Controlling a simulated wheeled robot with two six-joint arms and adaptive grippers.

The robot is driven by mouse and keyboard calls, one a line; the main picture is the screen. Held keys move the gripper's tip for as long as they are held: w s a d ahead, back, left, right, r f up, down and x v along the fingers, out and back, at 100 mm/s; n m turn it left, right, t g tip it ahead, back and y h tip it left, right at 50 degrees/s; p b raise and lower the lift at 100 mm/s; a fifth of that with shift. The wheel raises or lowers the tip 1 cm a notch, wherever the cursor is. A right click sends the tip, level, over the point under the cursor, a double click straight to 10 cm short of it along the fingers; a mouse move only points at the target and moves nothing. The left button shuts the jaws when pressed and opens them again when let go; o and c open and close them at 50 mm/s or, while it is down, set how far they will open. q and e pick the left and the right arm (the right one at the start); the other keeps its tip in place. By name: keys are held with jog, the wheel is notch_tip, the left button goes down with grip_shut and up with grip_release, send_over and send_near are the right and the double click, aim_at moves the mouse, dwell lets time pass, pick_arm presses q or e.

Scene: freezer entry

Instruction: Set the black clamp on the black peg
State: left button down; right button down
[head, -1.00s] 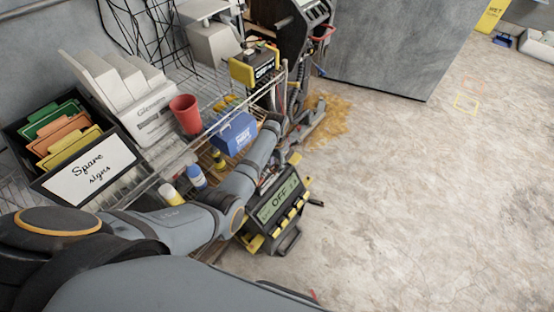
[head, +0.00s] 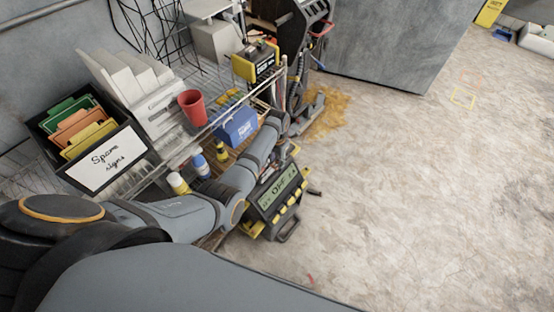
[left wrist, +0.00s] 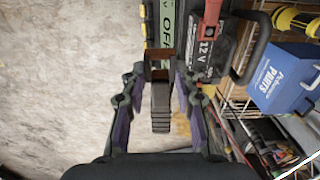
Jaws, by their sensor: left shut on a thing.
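The black clamp (left wrist: 160,108) is between the fingers of my left gripper (left wrist: 160,82) in the left wrist view, with its ridged grip toward the camera. The gripper is shut on it. Its far end is in front of a dark unit with a green OFF display (left wrist: 165,22). That charger unit also shows in the head view (head: 277,192), just beyond my left arm. A red clamp (left wrist: 210,22) is by a black battery marked 12 V (left wrist: 203,55). My arm hides the left gripper in the head view. I cannot make out the black peg. My right gripper is not in view.
A wire shelf (head: 150,184) on the left holds a spare signs box (head: 104,160), a red cup (head: 192,108), a blue parts box (head: 238,126) and bottles. A yellow-black unit (head: 254,62) stands farther back. Open concrete floor (head: 420,200) is to the right.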

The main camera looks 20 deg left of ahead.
pick_arm(q)
notch_tip(320, 180, up, 2)
jog(key=shift+r+p, duration=0.25)
jog(key=shift+p, duration=0.9)
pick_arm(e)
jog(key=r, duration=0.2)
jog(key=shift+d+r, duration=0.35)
pick_arm(q)
jog(key=shift+f, duration=0.1)
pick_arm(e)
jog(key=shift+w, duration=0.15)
